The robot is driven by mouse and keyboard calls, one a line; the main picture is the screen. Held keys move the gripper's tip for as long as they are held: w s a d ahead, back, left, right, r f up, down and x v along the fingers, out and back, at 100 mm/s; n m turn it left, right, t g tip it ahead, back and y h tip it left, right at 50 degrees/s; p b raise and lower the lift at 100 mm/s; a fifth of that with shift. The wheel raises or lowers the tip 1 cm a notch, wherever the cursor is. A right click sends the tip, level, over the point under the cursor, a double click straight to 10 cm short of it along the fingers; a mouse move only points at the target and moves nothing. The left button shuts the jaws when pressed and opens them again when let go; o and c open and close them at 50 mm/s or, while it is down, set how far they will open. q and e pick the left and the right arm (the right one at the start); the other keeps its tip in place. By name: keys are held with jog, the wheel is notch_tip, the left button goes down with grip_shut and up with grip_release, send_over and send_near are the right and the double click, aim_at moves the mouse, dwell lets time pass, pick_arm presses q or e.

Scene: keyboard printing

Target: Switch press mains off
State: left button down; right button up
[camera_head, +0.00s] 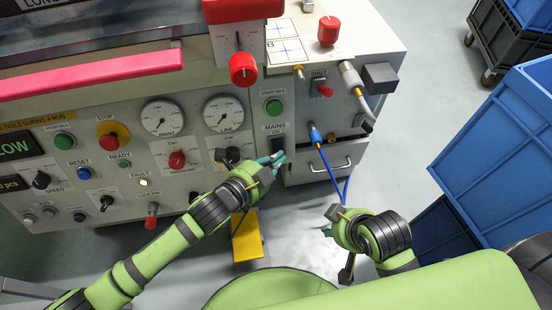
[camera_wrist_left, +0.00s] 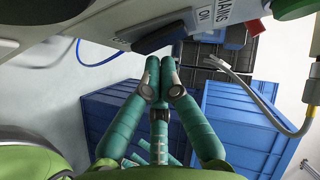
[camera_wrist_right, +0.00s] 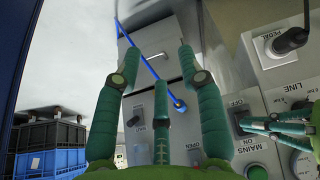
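The black mains rocker switch (camera_head: 278,144) sits on the machine's front panel under the MAINS and ON labels. It also shows in the right wrist view (camera_wrist_right: 241,118), with OFF and ON labels around it, and as a dark block in the left wrist view (camera_wrist_left: 160,38). My left gripper (camera_head: 278,159) is at the switch's lower part, its fingertips drawn together and empty in the left wrist view (camera_wrist_left: 161,66). Whether it touches the switch I cannot tell. My right gripper (camera_head: 328,219) is away from the panel, fingers apart and empty in the right wrist view (camera_wrist_right: 158,58).
A green button (camera_head: 274,107) is above the switch. A blue cable (camera_head: 333,172) hangs from a blue plug right of it, near a drawer handle (camera_head: 331,165). Blue crates (camera_head: 500,160) stand at the right. A yellow pedal (camera_head: 247,240) is below my left gripper.

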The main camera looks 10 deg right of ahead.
pick_arm(q)
jog(key=shift+w+f+m+t+b, duration=0.3)
jog(key=shift+f+m+t+b, duration=0.15)
jog(key=shift+b, duration=0.35)
pick_arm(e)
jog(key=w+a+r+t+y, duration=0.1)
jog(key=w+a+r+t, duration=0.2)
jog(key=w+r+t, duration=0.2)
jog(key=w, duration=0.3)
jog(key=shift+a+n, duration=0.2)
jog(key=shift+n, duration=0.2)
pick_arm(q)
jog(key=shift+r, duration=0.15)
